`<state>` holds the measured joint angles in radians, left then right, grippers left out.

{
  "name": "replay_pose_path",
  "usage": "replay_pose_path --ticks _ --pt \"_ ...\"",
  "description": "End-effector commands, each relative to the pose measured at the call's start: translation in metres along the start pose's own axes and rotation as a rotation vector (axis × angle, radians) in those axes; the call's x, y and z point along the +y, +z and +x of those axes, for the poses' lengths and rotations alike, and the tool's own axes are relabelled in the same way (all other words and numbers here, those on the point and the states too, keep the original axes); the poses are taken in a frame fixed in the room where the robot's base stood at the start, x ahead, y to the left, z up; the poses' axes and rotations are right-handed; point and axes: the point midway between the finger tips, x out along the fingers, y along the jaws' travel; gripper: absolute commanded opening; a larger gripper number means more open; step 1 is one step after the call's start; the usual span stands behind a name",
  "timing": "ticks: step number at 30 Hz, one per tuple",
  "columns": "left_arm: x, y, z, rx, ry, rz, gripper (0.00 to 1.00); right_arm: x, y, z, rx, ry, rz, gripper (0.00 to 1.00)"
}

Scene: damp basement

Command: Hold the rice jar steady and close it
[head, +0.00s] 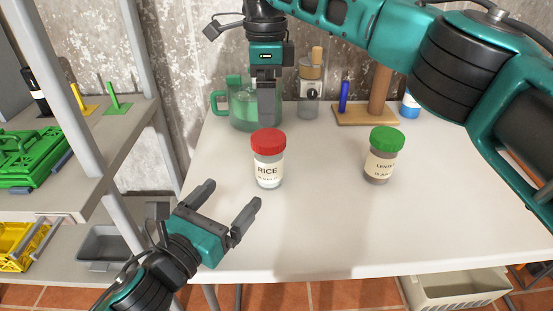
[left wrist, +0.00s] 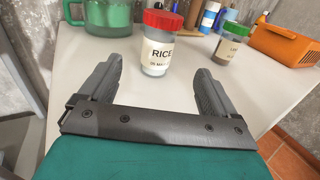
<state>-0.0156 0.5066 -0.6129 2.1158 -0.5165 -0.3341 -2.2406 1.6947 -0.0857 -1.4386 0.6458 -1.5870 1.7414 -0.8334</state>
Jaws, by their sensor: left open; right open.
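The rice jar (head: 268,174), clear with a white label reading RICE, stands upright on the white table. Its red lid (head: 268,141) sits on top; I cannot tell how tightly. The jar also shows in the left wrist view (left wrist: 156,55), ahead of and between the fingers. My left gripper (head: 234,192) is open and empty, in front of the jar and to its left, apart from it. My right gripper (head: 266,118) is open and points down at the lid from above and behind; its fingers overlap edge-on, and I cannot tell whether they touch the lid.
A second jar with a green lid (head: 386,140) stands to the right. A green jug (head: 240,108), a glass dispenser (head: 309,95) and a wooden stand (head: 365,115) are at the back. A shelf rack (head: 118,130) stands at the left. The table's front is clear.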

Motion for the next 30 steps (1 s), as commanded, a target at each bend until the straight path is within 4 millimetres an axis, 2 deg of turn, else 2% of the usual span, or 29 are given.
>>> replay_pose_path --ticks 12,17,20,30 --pt "0.0 0.0 0.001 -0.001 -0.001 0.005 0.91 -0.001 -0.001 -0.002 0.006 -0.004 0.001 0.98" --pt "0.0 0.001 0.01 -0.004 0.001 0.004 0.91 -0.001 -0.001 -0.002 0.006 -0.003 0.001 0.98" --pt "0.0 0.002 0.024 -0.005 0.001 0.004 0.91 -0.001 -0.001 -0.001 0.005 -0.003 0.001 0.98" --pt "0.0 0.002 0.09 -0.004 0.0 0.003 0.91 -0.001 -0.001 -0.001 0.005 -0.003 0.001 0.98"
